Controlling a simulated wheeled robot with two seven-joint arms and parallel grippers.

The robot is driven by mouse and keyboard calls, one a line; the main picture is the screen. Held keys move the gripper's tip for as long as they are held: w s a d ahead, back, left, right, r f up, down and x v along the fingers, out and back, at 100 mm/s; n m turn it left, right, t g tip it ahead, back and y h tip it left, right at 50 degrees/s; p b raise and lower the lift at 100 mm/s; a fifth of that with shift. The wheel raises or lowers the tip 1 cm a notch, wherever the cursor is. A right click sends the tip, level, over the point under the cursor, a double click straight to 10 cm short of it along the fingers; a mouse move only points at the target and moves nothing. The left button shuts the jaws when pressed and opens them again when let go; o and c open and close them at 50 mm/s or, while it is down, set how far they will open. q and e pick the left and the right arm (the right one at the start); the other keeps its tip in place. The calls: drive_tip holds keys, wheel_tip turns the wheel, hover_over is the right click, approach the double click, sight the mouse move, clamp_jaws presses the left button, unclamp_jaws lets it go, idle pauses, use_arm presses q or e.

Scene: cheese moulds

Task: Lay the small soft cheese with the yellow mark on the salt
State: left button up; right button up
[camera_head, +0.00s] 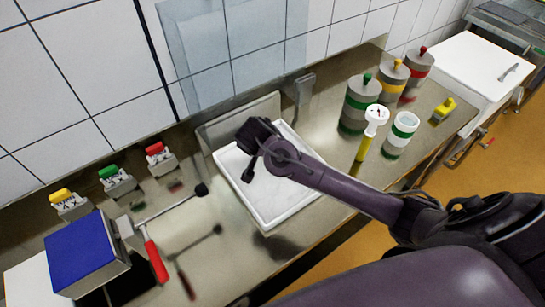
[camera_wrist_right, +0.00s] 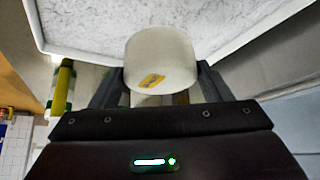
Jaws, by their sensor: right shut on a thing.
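The small soft cheese (camera_wrist_right: 160,58) is a short white cylinder with a yellow mark on its face. It sits between the two fingers of my right gripper (camera_head: 248,153), which is shut on it. In the head view the gripper hides the cheese. The salt (camera_head: 285,199) is a white, speckled bed in a square tray (camera_head: 268,229). My right gripper is over the left part of this tray, and the salt also shows behind the cheese in the wrist view (camera_wrist_right: 210,18). I cannot tell whether the cheese touches the salt. My left gripper is not in view.
Right of the tray stand grey pots with green (camera_head: 361,103), yellow (camera_head: 392,80) and red (camera_head: 417,66) knobs, a yellow-stemmed dial thermometer (camera_head: 370,135) and a green-banded white cup (camera_head: 400,135). Left are a blue block (camera_head: 85,254), a red-handled lever (camera_head: 155,260) and three coloured pieces by the wall.

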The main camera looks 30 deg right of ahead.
drive_tip(key=shift+f, duration=0.65)
wheel_tip(320, 180, down, 4)
drive_tip(key=shift+r+p, duration=0.25)
drive_tip(key=shift+p, duration=0.25)
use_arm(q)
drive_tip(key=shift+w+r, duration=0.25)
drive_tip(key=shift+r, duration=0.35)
use_arm(e)
drive_tip(key=shift+f, duration=0.3)
drive_tip(key=shift+f, duration=0.1)
drive_tip(key=o, duration=0.8)
